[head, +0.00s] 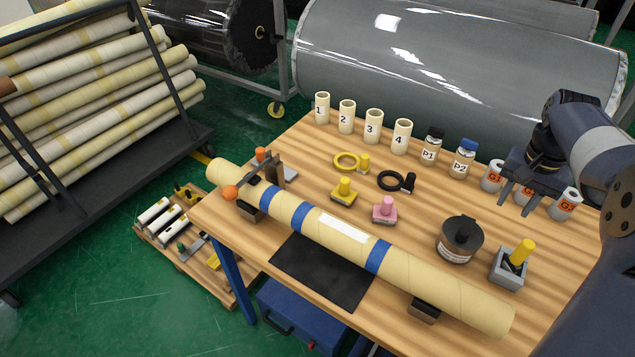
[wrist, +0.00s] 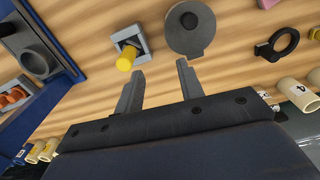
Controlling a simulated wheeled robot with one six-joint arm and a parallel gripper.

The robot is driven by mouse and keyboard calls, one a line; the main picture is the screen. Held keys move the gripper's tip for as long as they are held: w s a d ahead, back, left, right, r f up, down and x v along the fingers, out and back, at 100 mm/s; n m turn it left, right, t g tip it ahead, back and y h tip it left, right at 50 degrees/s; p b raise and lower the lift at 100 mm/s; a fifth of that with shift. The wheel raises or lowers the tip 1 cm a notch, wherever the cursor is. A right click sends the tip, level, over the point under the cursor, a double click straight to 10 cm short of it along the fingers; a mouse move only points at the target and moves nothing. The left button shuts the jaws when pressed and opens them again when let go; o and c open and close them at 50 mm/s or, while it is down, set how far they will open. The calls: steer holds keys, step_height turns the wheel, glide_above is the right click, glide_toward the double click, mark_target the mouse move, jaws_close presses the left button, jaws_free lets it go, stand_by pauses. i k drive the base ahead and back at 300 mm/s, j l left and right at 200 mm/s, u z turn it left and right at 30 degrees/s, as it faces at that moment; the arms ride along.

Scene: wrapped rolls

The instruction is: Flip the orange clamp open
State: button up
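The orange clamp is at the left end of the long cream roll (head: 330,228). Its dark bar (head: 256,172) lies across the top of the roll, with an orange ball (head: 229,193) at the near end and an upright bracket (head: 277,172) behind the roll. A smaller orange piece (head: 262,155) sits on a plate behind it. The clamp looks closed over the roll; contact is unclear. My gripper (head: 517,196) is far off, over the right side of the table. In the wrist view my gripper (wrist: 160,70) is open and empty; the clamp is not visible there.
Numbered tubes (head: 373,126) and labelled jars (head: 463,158) stand along the back. A round black-lidded pot (head: 460,240) and a grey block with a yellow peg (head: 509,268) stand front right. Yellow (head: 343,190) and pink (head: 385,210) stamp-like pieces sit behind the roll.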

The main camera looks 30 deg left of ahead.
mark_target(229, 192)
steer(key=j+u, duration=0.1)
steer(key=u, duration=1.7)
steer(key=i+j+z, duration=0.2)
steer(key=j+z, duration=0.2)
steer(key=i+j+z, duration=0.15)
steer(key=j+z, duration=0.25)
steer(key=l, duration=0.1)
